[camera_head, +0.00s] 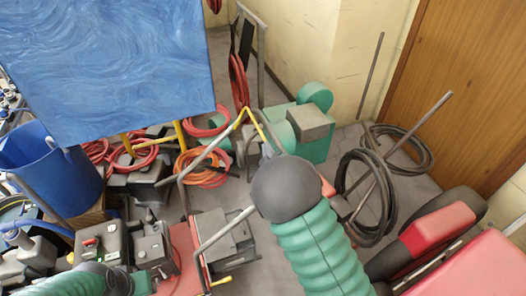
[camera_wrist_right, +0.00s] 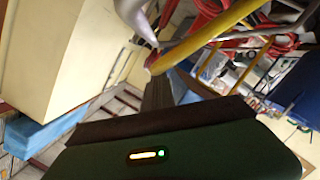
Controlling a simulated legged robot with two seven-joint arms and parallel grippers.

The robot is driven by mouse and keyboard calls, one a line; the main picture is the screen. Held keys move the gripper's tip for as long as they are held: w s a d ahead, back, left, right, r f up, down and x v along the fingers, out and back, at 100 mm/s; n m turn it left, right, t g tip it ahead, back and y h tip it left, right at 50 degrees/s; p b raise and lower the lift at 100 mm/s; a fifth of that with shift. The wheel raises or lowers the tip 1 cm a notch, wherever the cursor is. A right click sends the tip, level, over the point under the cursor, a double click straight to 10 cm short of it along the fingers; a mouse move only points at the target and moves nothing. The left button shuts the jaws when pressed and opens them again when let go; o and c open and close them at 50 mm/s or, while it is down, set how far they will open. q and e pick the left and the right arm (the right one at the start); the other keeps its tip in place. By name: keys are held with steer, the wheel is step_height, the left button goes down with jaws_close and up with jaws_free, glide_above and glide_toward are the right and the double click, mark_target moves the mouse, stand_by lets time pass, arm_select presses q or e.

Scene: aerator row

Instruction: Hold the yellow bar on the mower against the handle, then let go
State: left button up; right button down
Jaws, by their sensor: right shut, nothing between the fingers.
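The yellow bar (camera_head: 259,127) on the mower slants down right from a corner where it comes close to the grey tubular handle (camera_head: 209,151). In the right wrist view the bar (camera_wrist_right: 208,37) ends near the grey curved tube (camera_wrist_right: 137,20), right at my fingertips. My right gripper (camera_head: 267,152) is shut and empty, its tips beside the lower part of the bar. In the wrist view its dark fingers (camera_wrist_right: 157,92) point at the bar; I cannot tell if they touch it. My dark wrist hides part of the mower.
A blue panel (camera_head: 105,60) fills the upper left above a blue bin (camera_head: 50,175). A green machine (camera_head: 308,130) stands just behind my gripper. Red hoses (camera_head: 145,155) and black hose coils (camera_head: 368,200) lie around. A red machine (camera_head: 430,230) is at lower right.

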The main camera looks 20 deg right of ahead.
steer(key=shift+d+f+m+b, duration=0.35)
steer(key=shift+d+m+b, duration=0.15)
steer(key=shift+d, duration=0.1)
arm_select(q)
steer(key=f, duration=0.1)
steer(key=f+b, duration=0.1)
steer(key=shift+a+f, duration=0.2)
steer(key=shift+f, duration=0.15)
arm_select(e)
steer(key=shift+d+f+m+y, duration=0.15)
steer(key=shift+d+f, duration=0.15)
steer(key=shift+d, duration=0.35)
steer(key=shift+d+f+m+y, duration=0.15)
steer(key=shift+d+f, duration=0.1)
steer(key=shift+d, duration=0.35)
arm_select(q)
steer(key=shift+d, duration=0.15)
arm_select(e)
steer(key=shift+d, duration=0.15)
steer(key=shift+f, duration=0.1)
stand_by(0.8)
